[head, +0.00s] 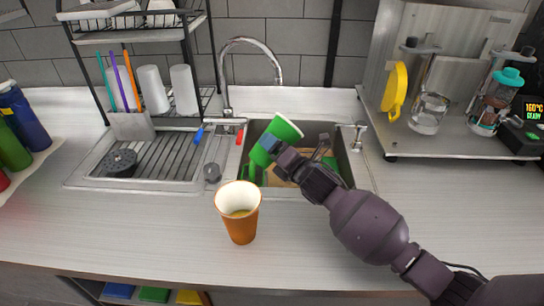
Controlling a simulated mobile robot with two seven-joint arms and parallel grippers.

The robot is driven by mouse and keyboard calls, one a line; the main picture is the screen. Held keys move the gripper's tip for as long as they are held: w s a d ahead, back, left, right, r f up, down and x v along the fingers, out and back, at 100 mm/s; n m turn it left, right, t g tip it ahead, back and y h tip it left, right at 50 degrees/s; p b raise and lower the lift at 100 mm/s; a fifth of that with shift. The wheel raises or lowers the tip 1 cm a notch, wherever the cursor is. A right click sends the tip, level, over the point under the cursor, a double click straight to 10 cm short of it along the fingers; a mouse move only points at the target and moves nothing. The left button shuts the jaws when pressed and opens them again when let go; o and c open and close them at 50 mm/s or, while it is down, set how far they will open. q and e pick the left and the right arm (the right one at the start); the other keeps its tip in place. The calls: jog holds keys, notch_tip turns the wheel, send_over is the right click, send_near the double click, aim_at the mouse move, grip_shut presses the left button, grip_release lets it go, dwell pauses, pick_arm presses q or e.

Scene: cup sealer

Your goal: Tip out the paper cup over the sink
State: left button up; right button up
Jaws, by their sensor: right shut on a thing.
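A green paper cup (274,143) is in my right gripper (277,150), held tilted above the sink (356,172). A white end of the cup faces up and to the right; I cannot tell whether it is the opening or the base. The gripper is shut on the cup's side. My left gripper is not in view.
Green and brown items lie in the sink, partly hidden by my arm. A faucet (226,95) stands behind it. A drying rack (147,127) with white cups is at the left. A shelf with jars (429,112) is at the right.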

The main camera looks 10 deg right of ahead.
aim_at(297, 131)
jog(key=n, duration=0.2)
jog(key=d+n, duration=0.1)
jog(key=shift+w+r+b, duration=0.2)
jog(key=shift+r+b, duration=0.1)
jog(key=shift+b, duration=0.05)
jog(key=d+r+n+p, duration=0.1)
jog(key=n, duration=0.1)
jog(key=w+d+r+n+p, duration=0.1)
jog(key=r+n+p, duration=0.1)
jog(key=shift+d+r+n, duration=0.2)
jog(key=shift+n, duration=0.1)
jog(key=shift+w+d+r+n+p, duration=0.2)
jog(key=shift+d+r+n+p, duration=0.3)
jog(key=shift+n, duration=0.4)
jog(key=shift+w+d+r+n, duration=0.15)
jog(key=shift+d+r+n, duration=0.2)
jog(key=shift+n, duration=0.25)
jog(key=shift+r+n+p, duration=0.15)
jog(key=shift+n+p, duration=0.15)
jog(key=shift+p, duration=0.05)
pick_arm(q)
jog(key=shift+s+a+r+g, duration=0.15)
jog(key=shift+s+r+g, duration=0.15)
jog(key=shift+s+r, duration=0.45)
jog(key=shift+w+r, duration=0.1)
